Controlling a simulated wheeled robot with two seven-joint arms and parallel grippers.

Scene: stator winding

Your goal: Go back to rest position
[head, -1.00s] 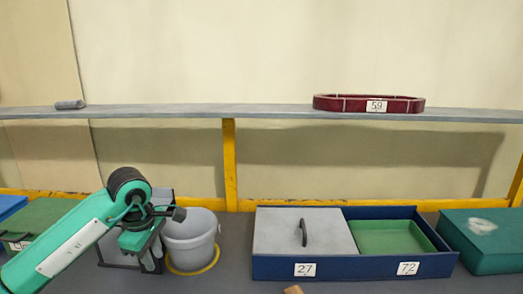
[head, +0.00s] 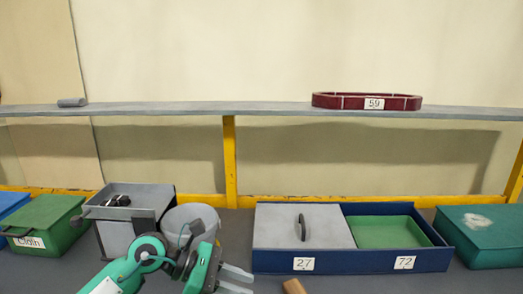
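My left gripper (head: 240,279) is in the head view at the bottom, left of the blue tray. Its two grey fingers point right and stand apart, with nothing seen between them. The green arm comes in from the lower left, in front of the grey bin and the bucket. My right gripper is not in view.
A grey bin (head: 117,238) with dark items inside and a grey bucket (head: 174,224) stand behind my arm. A green "Cloth" box (head: 62,211) is at left. A blue tray (head: 375,263), labelled 27 and 72, and a teal box (head: 488,232) are at right. A brown piece (head: 292,287) lies in front.

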